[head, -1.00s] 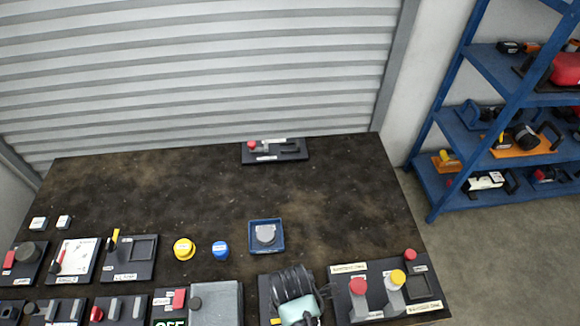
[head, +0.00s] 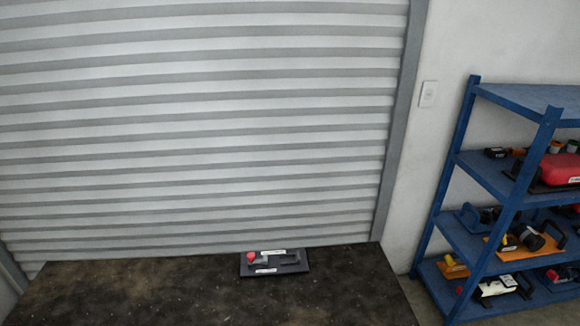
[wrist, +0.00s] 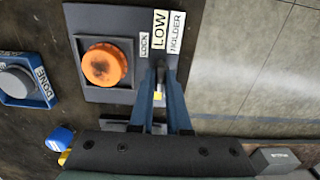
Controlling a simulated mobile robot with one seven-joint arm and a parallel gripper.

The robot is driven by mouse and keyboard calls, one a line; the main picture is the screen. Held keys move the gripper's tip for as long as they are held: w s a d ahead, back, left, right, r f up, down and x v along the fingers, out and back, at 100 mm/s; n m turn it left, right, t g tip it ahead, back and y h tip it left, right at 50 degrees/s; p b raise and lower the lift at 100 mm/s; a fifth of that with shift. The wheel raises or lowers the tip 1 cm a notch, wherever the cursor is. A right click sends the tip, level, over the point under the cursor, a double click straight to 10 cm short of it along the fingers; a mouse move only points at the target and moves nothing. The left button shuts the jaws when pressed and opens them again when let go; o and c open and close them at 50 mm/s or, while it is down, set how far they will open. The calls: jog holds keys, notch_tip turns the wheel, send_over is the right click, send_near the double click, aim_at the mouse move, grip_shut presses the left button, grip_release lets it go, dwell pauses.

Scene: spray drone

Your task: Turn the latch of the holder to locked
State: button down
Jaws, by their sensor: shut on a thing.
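The holder (wrist: 108,88) is a dark plate with a square pocket in the wrist view. An orange round part (wrist: 103,65) sits in its pocket. Labels reading LOCK, LOW and HOLDER stand along the plate's right side. My gripper (wrist: 161,78) has its two blue fingers at the plate's right part, just below the labels. They are shut on a small grey piece, which looks like the latch and is mostly hidden between them. A yellow spot shows between the fingers. Which way the latch points cannot be told. The head view shows neither my gripper nor this holder.
A blue tray (wrist: 50,93) with a grey round button, labelled DONE, is left of the holder. Blue (wrist: 60,139) and yellow caps lie below it. At the table's back is a dark plate (head: 290,268) with a red knob. A blue shelf (head: 500,185) stands right.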

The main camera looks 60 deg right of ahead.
jog(key=shift+m, duration=0.4)
jog(key=m+p, duration=0.2)
jog(key=shift+r+m, duration=0.15)
jog(key=shift+m, duration=0.25)
jog(key=m+p, duration=0.1)
jog(key=m, duration=0.4)
jog(key=shift+p, duration=0.4)
jog(key=m+p, duration=0.1)
jog(key=m, duration=0.3)
jog(key=shift+m, duration=0.4)
jog(key=shift+m+p, duration=0.6)
jog(key=shift+m, duration=1.7)
jog(key=c, duration=0.9)
grip_release()
